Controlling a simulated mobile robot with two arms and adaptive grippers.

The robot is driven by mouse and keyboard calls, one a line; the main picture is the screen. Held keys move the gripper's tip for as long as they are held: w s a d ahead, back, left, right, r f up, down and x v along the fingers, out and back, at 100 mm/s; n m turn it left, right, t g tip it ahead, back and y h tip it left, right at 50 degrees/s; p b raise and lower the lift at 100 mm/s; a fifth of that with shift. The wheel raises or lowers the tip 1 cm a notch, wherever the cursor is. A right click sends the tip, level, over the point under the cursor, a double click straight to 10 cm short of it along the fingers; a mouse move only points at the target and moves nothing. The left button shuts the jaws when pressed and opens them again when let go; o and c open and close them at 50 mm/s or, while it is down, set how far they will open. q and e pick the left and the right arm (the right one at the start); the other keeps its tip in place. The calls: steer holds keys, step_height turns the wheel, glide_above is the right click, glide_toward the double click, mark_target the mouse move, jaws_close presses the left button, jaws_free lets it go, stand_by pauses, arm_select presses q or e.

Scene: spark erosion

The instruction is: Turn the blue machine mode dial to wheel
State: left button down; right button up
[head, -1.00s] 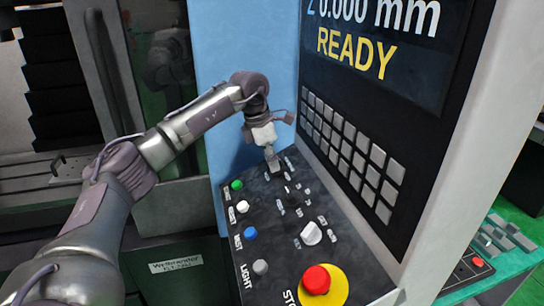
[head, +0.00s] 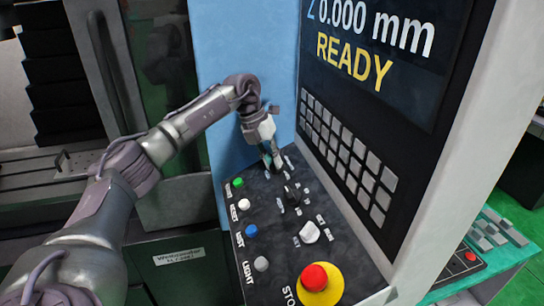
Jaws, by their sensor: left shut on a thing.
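The black control panel (head: 265,218) of the blue machine slopes below the screen. My left gripper (head: 273,163) points down at the panel's far end, its fingers shut on a small dial there. The fingers hide that dial almost fully, and the small labels around it are too small to read. A black rotary knob (head: 292,195) with small labels around it sits nearer, clear of the gripper. A white rotary knob (head: 310,232) sits nearer still. I cannot read where any dial points. My right gripper is not in view.
Green (head: 238,182), white (head: 244,204), blue (head: 251,230) and grey (head: 261,263) buttons line the panel's left side. A red stop button (head: 314,277) on yellow is at the near end. The keypad (head: 345,155) and screen (head: 378,50) rise on the right, close to the gripper.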

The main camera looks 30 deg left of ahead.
arm_select(q)
steer(key=shift+n+h+p, duration=0.3)
steer(key=shift+n+p, duration=0.1)
steer(key=shift+n, duration=0.9)
steer(key=shift+f+n, duration=0.1)
steer(key=shift+n, duration=0.2)
steer(key=c, duration=1.1)
jaws_free()
steer(key=v, duration=1.2)
